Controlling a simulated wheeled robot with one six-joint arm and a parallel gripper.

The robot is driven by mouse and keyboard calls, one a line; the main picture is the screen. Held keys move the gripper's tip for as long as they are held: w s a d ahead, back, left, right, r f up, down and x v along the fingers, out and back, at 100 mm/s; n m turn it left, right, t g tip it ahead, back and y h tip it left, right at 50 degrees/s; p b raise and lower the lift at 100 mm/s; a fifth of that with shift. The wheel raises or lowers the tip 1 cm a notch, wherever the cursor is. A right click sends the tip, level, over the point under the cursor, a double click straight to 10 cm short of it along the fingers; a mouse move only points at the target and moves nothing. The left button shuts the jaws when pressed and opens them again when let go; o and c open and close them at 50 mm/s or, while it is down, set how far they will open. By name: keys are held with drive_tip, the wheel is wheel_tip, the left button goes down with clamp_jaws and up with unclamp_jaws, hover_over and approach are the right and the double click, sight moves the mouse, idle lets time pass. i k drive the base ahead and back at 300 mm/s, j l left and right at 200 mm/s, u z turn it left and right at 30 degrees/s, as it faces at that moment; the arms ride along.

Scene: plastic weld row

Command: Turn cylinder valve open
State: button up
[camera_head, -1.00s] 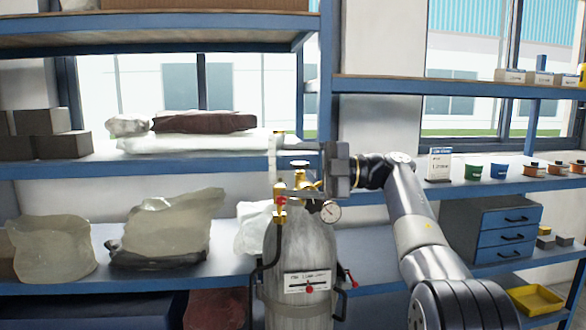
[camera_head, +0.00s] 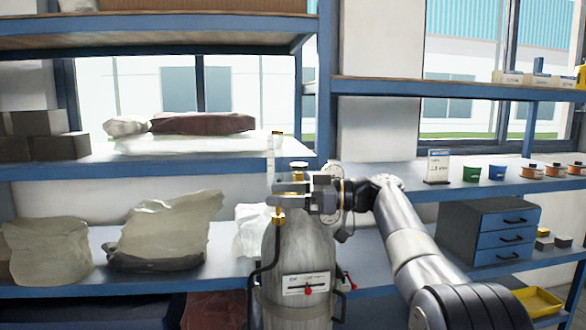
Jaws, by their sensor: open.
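A grey gas cylinder (camera_head: 300,258) with a label stands upright in front of the shelves, left of my arm. A brass fitting (camera_head: 279,217) with a dark hose shows at the left of the valve. My gripper (camera_head: 281,194) is open and points left, in front of the valve body, with its fingers below the knob. The gripper hides the valve body and most of the pressure gauge. I cannot tell whether the fingers touch the valve.
Blue shelving with bags (camera_head: 164,230) and grey blocks (camera_head: 40,122) stands behind and to the left. At the right are a blue drawer unit (camera_head: 488,235), a sign card (camera_head: 438,165), green and blue cups (camera_head: 472,174), spools and a yellow tray (camera_head: 538,301).

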sight(298, 166)
drive_tip(key=z, duration=0.5)
drive_tip(key=i+z, duration=0.1)
drive_tip(key=z, duration=0.35)
drive_tip(key=i+z, duration=0.1)
drive_tip(key=z, duration=0.85)
drive_tip(key=i+z, duration=0.15)
drive_tip(key=z, duration=0.8)
drive_tip(key=j+z, duration=0.15)
drive_tip(key=z, duration=0.35)
drive_tip(key=j+u, duration=0.1)
drive_tip(key=u, duration=0.35)
drive_tip(key=j+u, duration=0.1)
drive_tip(key=u, duration=0.85)
drive_tip(key=i+j+u, duration=0.1)
drive_tip(key=u, duration=0.85)
drive_tip(key=i+j+u, duration=0.1)
drive_tip(key=u, duration=0.8)
drive_tip(key=i+l, duration=0.05)
